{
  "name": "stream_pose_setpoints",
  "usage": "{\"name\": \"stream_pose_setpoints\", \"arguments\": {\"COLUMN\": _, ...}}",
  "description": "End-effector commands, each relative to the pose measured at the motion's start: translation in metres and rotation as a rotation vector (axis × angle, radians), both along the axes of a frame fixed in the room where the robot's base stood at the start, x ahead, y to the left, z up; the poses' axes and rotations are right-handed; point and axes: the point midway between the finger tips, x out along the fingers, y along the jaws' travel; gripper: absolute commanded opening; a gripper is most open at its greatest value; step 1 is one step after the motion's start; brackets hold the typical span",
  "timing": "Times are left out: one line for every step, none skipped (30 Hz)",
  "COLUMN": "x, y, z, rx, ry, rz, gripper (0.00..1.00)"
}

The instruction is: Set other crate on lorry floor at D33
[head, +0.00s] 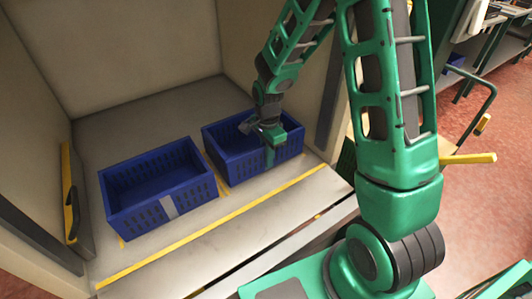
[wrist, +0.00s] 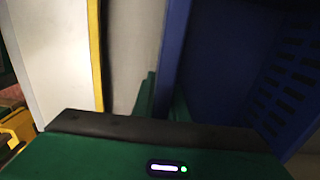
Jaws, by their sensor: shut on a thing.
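Two blue slatted crates are on the grey lorry floor (head: 195,225) in the head view. The left crate (head: 150,205) looks empty and has a pale label on its front wall. The right crate (head: 219,155) stands beside it, a little farther right, and also looks empty. My gripper (head: 268,150) is shut on the front wall of the right crate. In the wrist view, the crate's blue wall (wrist: 178,60) runs down between the green fingers of my gripper (wrist: 160,98). I cannot tell whether the crate's base is fully on the floor.
A yellow line (head: 200,232) runs along the front edge of the lorry floor. Lorry walls (head: 130,45) enclose the back and sides. A yellow rail (head: 68,190) is on the left wall. Floor behind the crates is free. Benches and a yellow-handled trolley (head: 468,158) stand at right.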

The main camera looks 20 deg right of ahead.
Motion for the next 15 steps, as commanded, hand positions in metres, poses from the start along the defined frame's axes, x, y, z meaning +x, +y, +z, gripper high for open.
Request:
{"name": "stream_pose_setpoints", "arguments": {"x": 0.0, "y": -0.0002, "z": -0.0028, "rx": 0.0, "ry": 0.0, "rz": 0.0, "gripper": 0.0}}
{"name": "stream_pose_setpoints", "arguments": {"x": 0.0, "y": -0.0003, "z": -0.0041, "rx": 0.0, "ry": 0.001, "rz": 0.0, "gripper": 0.0}}
{"name": "stream_pose_setpoints", "arguments": {"x": 0.0001, "y": -0.0004, "z": -0.0056, "rx": 0.0, "ry": 0.0, "rz": -0.001, "gripper": 0.0}}
{"name": "stream_pose_setpoints", "arguments": {"x": 0.0001, "y": -0.0005, "z": -0.0065, "rx": 0.0, "ry": 0.0, "rz": -0.001, "gripper": 0.0}}
{"name": "stream_pose_setpoints", "arguments": {"x": 0.0002, "y": -0.0006, "z": -0.0071, "rx": 0.0, "ry": 0.0, "rz": -0.001, "gripper": 0.0}}
{"name": "stream_pose_setpoints", "arguments": {"x": 0.0002, "y": -0.0007, "z": -0.0078, "rx": 0.0, "ry": -0.001, "rz": -0.001, "gripper": 0.0}}
{"name": "stream_pose_setpoints", "arguments": {"x": 0.0003, "y": -0.0007, "z": -0.0081, "rx": 0.0, "ry": -0.001, "rz": -0.001, "gripper": 0.0}}
{"name": "stream_pose_setpoints", "arguments": {"x": 0.0004, "y": -0.0008, "z": -0.0083, "rx": 0.0, "ry": -0.001, "rz": -0.001, "gripper": 0.0}}
{"name": "stream_pose_setpoints", "arguments": {"x": 0.0004, "y": -0.0009, "z": -0.0084, "rx": 0.0, "ry": -0.001, "rz": -0.001, "gripper": 0.0}}
{"name": "stream_pose_setpoints", "arguments": {"x": 0.0004, "y": -0.001, "z": -0.0084, "rx": -0.001, "ry": -0.001, "rz": -0.001, "gripper": 0.0}}
{"name": "stream_pose_setpoints", "arguments": {"x": 0.0003, "y": -0.0011, "z": -0.0083, "rx": -0.001, "ry": -0.001, "rz": -0.001, "gripper": 0.0}}
{"name": "stream_pose_setpoints", "arguments": {"x": 0.0003, "y": -0.0012, "z": -0.0083, "rx": -0.001, "ry": -0.001, "rz": -0.002, "gripper": 0.0}}
{"name": "stream_pose_setpoints", "arguments": {"x": 0.0003, "y": -0.0012, "z": -0.0082, "rx": -0.001, "ry": -0.001, "rz": -0.002, "gripper": 0.0}}
{"name": "stream_pose_setpoints", "arguments": {"x": 0.0003, "y": -0.0012, "z": -0.0082, "rx": -0.001, "ry": -0.001, "rz": -0.002, "gripper": 0.0}}
{"name": "stream_pose_setpoints", "arguments": {"x": 0.0002, "y": -0.0013, "z": -0.0081, "rx": -0.001, "ry": -0.001, "rz": -0.002, "gripper": 0.15}}
